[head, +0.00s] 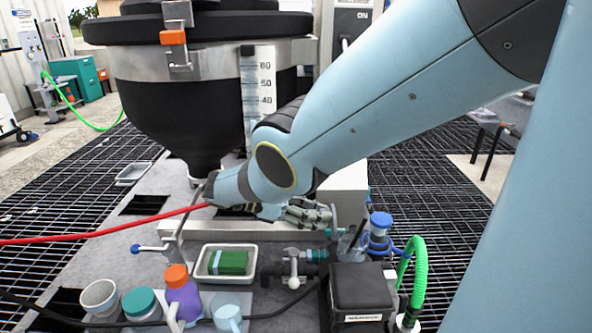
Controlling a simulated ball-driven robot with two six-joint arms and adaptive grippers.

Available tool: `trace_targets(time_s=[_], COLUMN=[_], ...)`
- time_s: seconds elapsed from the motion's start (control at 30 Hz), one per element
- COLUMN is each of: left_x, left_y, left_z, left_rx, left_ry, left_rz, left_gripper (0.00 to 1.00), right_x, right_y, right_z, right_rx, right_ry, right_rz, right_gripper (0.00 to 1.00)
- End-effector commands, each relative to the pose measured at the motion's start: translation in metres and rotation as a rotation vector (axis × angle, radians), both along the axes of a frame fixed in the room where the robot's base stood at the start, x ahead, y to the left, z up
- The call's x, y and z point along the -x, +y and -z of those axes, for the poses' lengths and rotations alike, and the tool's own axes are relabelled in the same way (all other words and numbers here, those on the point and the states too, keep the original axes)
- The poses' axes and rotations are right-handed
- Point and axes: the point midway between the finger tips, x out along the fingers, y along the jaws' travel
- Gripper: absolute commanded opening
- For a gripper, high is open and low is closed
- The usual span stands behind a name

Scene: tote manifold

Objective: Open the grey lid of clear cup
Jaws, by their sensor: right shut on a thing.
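My right arm reaches in from the upper right, and its right gripper (328,217) is at the middle of the workbench. Its fingers are shut on a small grey thing, which looks like the grey lid but is mostly hidden by the fingers. A small see-through cup (350,244) shows just below and right of the fingertips, beside a blue-capped fitting (380,226). I cannot tell whether the lid touches the cup. My left gripper is not in view.
A white tray (204,272) with a green block (228,263), an orange-capped purple bottle (182,294), a teal-lidded jar (142,305) and a pale blue mug (228,318) stand in front. A black box (362,290) and green hose (419,275) are at right. The black hopper (190,105) rises behind.

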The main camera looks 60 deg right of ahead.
Motion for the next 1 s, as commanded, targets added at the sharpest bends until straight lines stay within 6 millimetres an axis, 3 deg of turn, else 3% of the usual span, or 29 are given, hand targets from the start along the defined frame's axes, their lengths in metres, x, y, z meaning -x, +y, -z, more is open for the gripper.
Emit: trace_targets(time_s=[0.57, 0.6, 0.73, 1.0], left_x=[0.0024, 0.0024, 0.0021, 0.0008], left_y=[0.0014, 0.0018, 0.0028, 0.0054], left_z=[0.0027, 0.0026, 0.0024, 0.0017], left_rx=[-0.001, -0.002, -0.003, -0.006], left_ry=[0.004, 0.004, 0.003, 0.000], left_rz=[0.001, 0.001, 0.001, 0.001], left_gripper=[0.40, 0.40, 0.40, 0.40], right_x=[0.0065, 0.0066, 0.0062, 0.0050], right_y=[0.0021, 0.0021, 0.0016, 0.0008], right_z=[0.0052, 0.0052, 0.0043, 0.0027], right_rx=[0.007, 0.007, 0.009, 0.010], right_ry=[0.025, 0.025, 0.025, 0.023], right_rz=[-0.001, -0.001, 0.000, -0.001], right_gripper=[0.00, 0.32, 0.49, 0.50])
